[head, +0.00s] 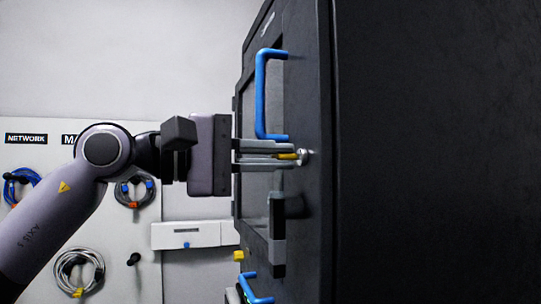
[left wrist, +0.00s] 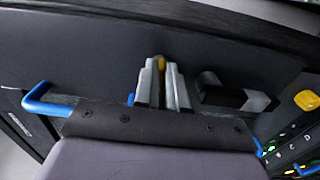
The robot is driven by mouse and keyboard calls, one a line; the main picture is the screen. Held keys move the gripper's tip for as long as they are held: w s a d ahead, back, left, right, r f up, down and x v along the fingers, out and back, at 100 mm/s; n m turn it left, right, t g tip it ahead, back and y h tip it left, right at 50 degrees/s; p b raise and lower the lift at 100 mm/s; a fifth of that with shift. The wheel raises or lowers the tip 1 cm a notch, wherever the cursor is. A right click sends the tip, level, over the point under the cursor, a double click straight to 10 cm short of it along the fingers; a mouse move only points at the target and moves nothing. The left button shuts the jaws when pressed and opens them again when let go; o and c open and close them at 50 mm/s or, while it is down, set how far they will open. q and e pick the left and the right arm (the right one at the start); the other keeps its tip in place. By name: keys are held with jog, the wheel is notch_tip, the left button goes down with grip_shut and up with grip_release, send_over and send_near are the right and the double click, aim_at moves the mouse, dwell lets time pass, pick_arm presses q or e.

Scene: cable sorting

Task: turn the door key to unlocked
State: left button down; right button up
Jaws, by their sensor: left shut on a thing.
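The door key has a yellow head (head: 288,156) and sits in a round silver lock (head: 307,157) on the dark cabinet door (head: 290,40). My left gripper (head: 285,156) is shut on the key's head, reaching it from the left. In the left wrist view the yellow key head (left wrist: 161,62) shows between the two grey fingertips (left wrist: 161,75). The fingers hide most of the key, so its exact turn angle cannot be told. My right gripper is not in view.
A blue handle (head: 262,95) stands out just above the gripper. A dark lever (head: 277,235) hangs just below it. A pegboard with coiled cables (head: 79,270) is behind at the left. A white box (head: 186,235) is mounted on it.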

pick_arm(q)
jog(key=c, duration=1.2)
grip_release()
jog(key=shift+d, duration=0.1)
jog(key=b+v, duration=0.1)
jog(key=v, duration=0.6)
jog(key=shift+b, duration=0.3)
